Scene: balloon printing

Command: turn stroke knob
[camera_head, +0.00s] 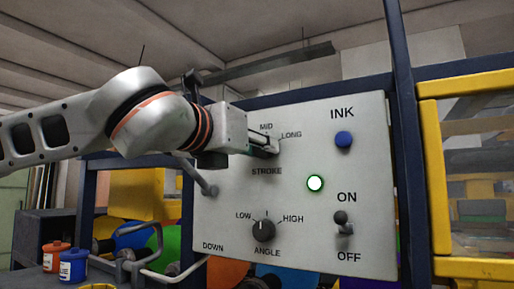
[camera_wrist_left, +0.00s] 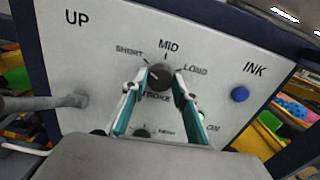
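The dark stroke knob (camera_wrist_left: 160,77) sits on the grey control panel (camera_wrist_left: 90,45), below the MID label and between the SHORT and LONG labels. My left gripper (camera_wrist_left: 161,82) reaches to the knob, with one teal-padded finger on each side of it. The fingers look open, with a narrow gap beside the knob; I cannot tell if a tip touches. In the head view my left gripper (camera_head: 265,147) is in front of the knob, above the STROKE label, and hides it and the SHORT label. My right gripper is not in view.
The panel also bears a blue INK button (camera_head: 343,139), a lit green-white lamp (camera_head: 315,183), an ON/OFF switch (camera_head: 343,222) and an angle knob (camera_head: 263,229). A grey lever (camera_head: 209,187) stands out at the panel's left. Ink bottles (camera_head: 73,265) stand at lower left.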

